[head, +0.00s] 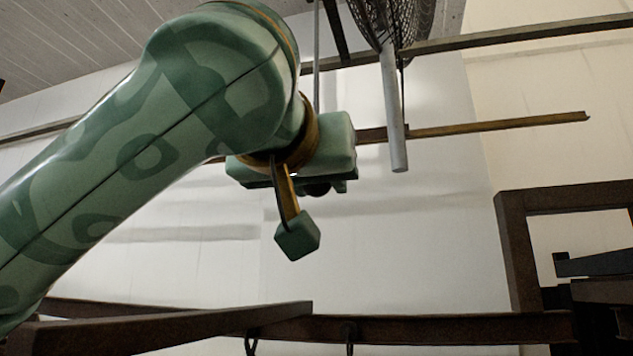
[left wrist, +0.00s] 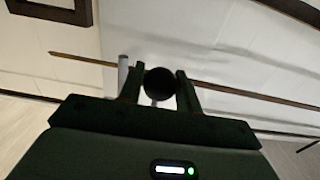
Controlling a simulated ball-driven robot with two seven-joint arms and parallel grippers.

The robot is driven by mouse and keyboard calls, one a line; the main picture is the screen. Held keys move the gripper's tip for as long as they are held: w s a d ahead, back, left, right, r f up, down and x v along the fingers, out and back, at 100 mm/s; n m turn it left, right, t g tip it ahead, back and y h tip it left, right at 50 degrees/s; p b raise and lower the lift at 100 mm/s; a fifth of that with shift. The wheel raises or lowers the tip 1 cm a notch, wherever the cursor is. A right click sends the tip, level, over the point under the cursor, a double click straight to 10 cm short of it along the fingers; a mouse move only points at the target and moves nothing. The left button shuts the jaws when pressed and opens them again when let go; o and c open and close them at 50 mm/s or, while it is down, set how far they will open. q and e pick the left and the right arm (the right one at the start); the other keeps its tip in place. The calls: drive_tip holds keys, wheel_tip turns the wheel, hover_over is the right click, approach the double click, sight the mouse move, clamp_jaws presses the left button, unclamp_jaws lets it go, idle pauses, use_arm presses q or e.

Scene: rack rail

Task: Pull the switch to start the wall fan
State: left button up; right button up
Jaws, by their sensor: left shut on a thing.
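The wall fan (head: 400,22) has a dark wire cage and shows only in part at the top of the head view. A pale rod (head: 393,110) hangs down below it. My left gripper (head: 320,189) is below and left of the fan, mostly hidden by its own wrist. In the left wrist view, its two fingers are shut on a dark round knob (left wrist: 159,83), which looks like the switch pull. A thin grey line (head: 317,60) comes down from above behind my wrist, and its lower end is hidden. My right gripper is not seen.
A long brown rail (head: 490,128) crosses the wall behind my gripper, with a higher rail (head: 520,35) above it. A dark brown rack frame (head: 515,255) stands at the right, with beams along the bottom. The pale wall area between is clear.

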use_arm(q)
drive_tip(key=shift+f+b, duration=0.3)
drive_tip(key=shift+f, duration=0.1)
drive_tip(key=shift+r+p, duration=0.6)
drive_tip(key=shift+r, duration=0.5)
drive_tip(key=o, duration=1.1)
drive_tip(key=shift+c, duration=0.2)
